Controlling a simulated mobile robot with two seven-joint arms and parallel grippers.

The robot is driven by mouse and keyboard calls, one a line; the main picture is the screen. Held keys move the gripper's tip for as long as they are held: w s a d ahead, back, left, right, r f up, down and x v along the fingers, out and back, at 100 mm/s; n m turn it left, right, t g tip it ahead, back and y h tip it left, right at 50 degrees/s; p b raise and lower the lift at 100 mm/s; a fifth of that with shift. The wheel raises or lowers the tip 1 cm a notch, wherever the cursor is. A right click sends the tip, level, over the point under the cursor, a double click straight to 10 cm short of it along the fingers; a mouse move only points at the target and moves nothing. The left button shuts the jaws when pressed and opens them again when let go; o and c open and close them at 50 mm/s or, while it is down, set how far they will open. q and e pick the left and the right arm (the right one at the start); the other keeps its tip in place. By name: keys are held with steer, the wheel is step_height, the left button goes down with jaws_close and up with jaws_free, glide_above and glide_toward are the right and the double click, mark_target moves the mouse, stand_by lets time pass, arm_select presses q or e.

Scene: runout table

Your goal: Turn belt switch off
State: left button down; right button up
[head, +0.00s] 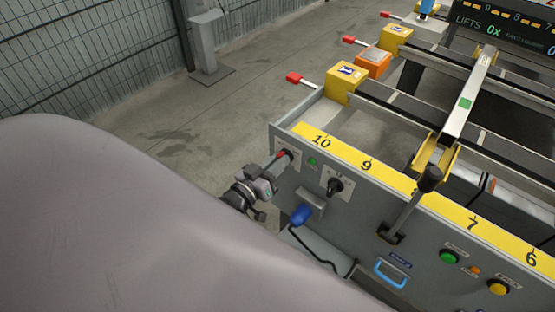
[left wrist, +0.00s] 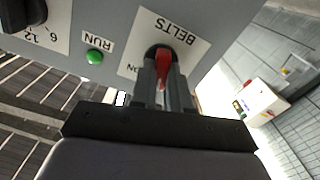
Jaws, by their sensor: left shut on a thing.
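The belt switch is a red handle (left wrist: 163,64) on a white plate marked BELTS (left wrist: 178,28), seen upside down in the left wrist view. In the head view its red part (head: 284,154) shows at the left end of the grey front panel (head: 360,205). My left gripper (left wrist: 163,85) is shut on the red handle, with a dark finger on each side. In the head view the left gripper (head: 272,175) is right at the panel, below the number 10. The fingers partly hide the handle and the ON mark. My right gripper is not in view.
Beside the switch are a green RUN lamp (left wrist: 94,57) and a black rotary knob (head: 335,186). A blue plug (head: 301,214) with a black cable sits below. A black-knobbed lever (head: 429,180) and a green button (head: 448,257) are farther right. Open floor lies left of the table.

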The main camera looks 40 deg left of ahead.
arm_select(q)
steer(key=n, duration=0.5)
steer(key=shift+a+n, duration=0.1)
steer(key=shift+n, duration=0.3)
stand_by(0.4)
steer(key=c, duration=1.1)
jaws_free()
steer(key=shift+s+f, duration=0.1)
steer(key=s, duration=0.7)
steer(key=shift+a+p, duration=0.3)
